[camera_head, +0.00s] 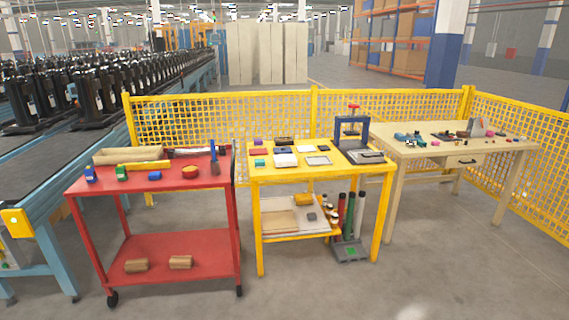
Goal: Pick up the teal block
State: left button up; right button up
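A small teal block (259,162) lies at the left front of the yellow table (300,176), close to its left edge. Neither of my grippers shows in this view.
A red cart (150,184) with blocks and tools stands left of the yellow table. A press (351,132) stands at the yellow table's back right. Yellow mesh fencing (220,115) runs behind; the floor in front is clear.

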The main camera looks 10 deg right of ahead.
aim_at(258, 162)
jog(key=i+u, duration=0.1)
jog(key=i, duration=0.4)
jog(key=i+l, duration=0.15)
jog(key=i, duration=0.35)
jog(key=i+l+u, duration=0.15)
jog(key=i, duration=0.35)
jog(key=i+l, duration=0.1)
jog(key=i, duration=0.35)
jog(key=i+l+u, duration=0.15)
jog(key=i, duration=0.35)
jog(key=i+l+u, duration=0.1)
jog(key=i, duration=0.4)
jog(key=l, duration=0.1)
